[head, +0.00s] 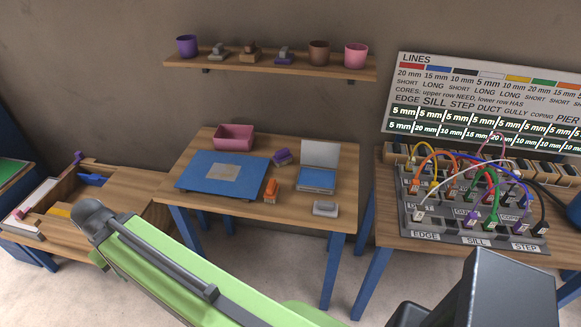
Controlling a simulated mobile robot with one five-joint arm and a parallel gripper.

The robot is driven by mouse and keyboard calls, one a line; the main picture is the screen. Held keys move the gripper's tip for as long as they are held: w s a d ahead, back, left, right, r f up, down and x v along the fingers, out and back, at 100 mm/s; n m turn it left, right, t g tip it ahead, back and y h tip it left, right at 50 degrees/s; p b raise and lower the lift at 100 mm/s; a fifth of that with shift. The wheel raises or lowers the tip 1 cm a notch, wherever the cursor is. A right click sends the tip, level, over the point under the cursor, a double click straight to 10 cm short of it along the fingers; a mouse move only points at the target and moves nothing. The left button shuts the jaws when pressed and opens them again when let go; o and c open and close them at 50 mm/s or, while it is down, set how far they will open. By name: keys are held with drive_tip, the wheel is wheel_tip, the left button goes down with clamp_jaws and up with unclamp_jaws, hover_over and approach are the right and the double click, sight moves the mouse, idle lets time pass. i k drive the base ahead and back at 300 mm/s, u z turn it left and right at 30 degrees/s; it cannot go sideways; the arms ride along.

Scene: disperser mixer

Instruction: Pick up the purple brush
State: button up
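A small purple block-like object (282,156) lies on the middle table, right of the pink bin; it may be the purple brush, but bristles cannot be made out. Another purple piece (78,157) shows at the left bench. I cannot tell for sure which one is the brush. My green arm crosses the foreground in front of the middle table. My gripper is not recognisable in view.
The middle table (342,180) also holds a pink bin (234,137), blue mat (222,173), orange object (271,189), laptop-like device (318,170) and grey block (325,208). A cabled panel (470,205) stands on the right table. The shelf (340,71) holds pots.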

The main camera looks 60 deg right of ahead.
sight(282, 157)
drive_tip(key=z, duration=0.2)
drive_tip(key=i, duration=0.85)
drive_tip(key=u, duration=0.1)
